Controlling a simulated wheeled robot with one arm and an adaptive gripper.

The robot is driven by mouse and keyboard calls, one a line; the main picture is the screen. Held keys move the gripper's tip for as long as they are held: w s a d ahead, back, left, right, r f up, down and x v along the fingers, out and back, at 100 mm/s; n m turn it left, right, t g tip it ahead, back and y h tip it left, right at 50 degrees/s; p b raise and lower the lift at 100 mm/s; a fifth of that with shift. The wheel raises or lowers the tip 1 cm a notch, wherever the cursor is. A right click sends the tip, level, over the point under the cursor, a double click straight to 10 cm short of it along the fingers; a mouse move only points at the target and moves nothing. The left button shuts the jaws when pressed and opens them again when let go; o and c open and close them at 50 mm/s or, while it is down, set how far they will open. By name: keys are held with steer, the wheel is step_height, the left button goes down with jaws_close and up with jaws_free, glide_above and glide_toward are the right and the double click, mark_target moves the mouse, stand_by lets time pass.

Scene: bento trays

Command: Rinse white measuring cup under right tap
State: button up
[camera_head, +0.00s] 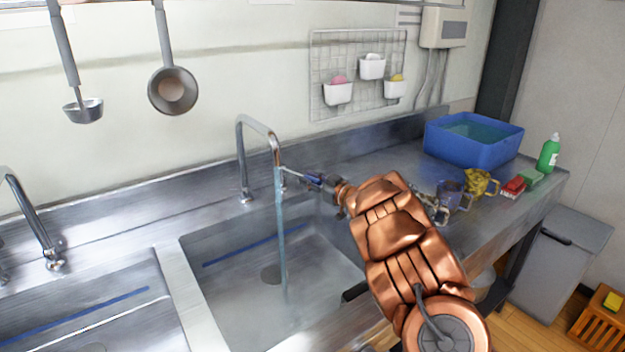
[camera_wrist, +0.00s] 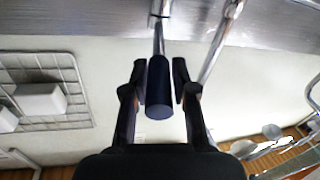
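The right tap (camera_head: 262,130) stands behind the right sink basin (camera_head: 225,278), and a stream of water (camera_head: 281,240) falls from its spout into the basin. A lever with a dark blue handle (camera_head: 308,180) reaches out to the right of the stream. In the wrist view this handle (camera_wrist: 159,88) lies between the two fingers of my gripper (camera_wrist: 159,80), with the fingertips close against both sides. In the head view my gripper (camera_head: 328,186) is at the lever's end. I cannot make out a white measuring cup; my arm hides part of the counter.
A blue tub of water (camera_head: 452,148) stands at the back right. Near it are a blue cup (camera_head: 452,194), a yellow cup (camera_head: 480,182), a red sponge (camera_head: 513,188) and a green bottle (camera_head: 549,153). A wall rack (camera_head: 330,52) holds white holders. The left tap (camera_head: 25,215) is at the far left.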

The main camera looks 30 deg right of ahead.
steer(key=o, duration=0.3)
steer(key=shift+d, duration=0.1)
steer(key=shift+s, duration=0.1)
steer(key=v, duration=1.2)
steer(key=shift+r, duration=0.1)
